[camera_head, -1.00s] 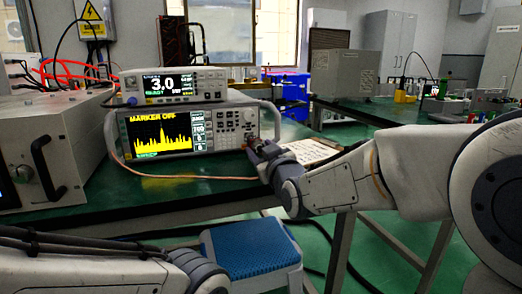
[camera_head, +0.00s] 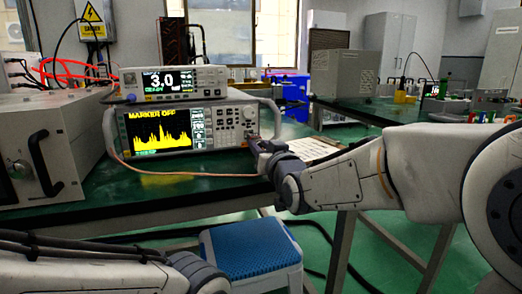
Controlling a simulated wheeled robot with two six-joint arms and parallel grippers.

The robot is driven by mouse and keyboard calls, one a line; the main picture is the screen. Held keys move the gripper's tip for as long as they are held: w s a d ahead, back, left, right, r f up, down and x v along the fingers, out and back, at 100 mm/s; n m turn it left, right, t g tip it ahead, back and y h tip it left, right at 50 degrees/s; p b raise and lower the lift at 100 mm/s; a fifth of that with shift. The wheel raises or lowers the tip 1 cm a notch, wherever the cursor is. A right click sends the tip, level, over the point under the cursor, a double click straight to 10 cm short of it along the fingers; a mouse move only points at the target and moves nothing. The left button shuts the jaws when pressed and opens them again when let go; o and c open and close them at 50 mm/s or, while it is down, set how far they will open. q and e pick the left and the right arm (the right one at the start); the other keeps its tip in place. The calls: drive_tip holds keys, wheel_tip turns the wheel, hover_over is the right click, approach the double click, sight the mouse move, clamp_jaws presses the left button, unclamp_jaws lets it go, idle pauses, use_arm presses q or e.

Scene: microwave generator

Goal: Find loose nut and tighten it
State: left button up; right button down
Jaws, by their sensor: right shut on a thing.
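The spectrum analyzer (camera_head: 190,127) stands on the green bench with a yellow trace on its screen. An orange-pink cable (camera_head: 190,174) loops from its left side, along the bench, to the port at its lower right front. My right gripper (camera_head: 254,142) is at that port, shut on the small nut at the cable's end. The fingers and wrist hide the nut, so its seating cannot be seen. My left arm shows at the bottom left, but its gripper is out of view.
A meter reading 3.0 (camera_head: 173,83) sits on the analyzer. A large grey unit with a black handle (camera_head: 40,150) stands at left. A keyboard-like panel (camera_head: 314,148) lies behind my right wrist. A blue-topped stool (camera_head: 250,245) is below the bench's front edge.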

drive_tip(key=m+b, duration=0.1)
drive_tip(key=m, duration=0.3)
drive_tip(key=shift+m+b, duration=0.75)
drive_tip(key=shift+m, duration=1.45)
drive_tip(key=c, duration=0.6)
unclamp_jaws()
drive_tip(key=shift+s, duration=0.1)
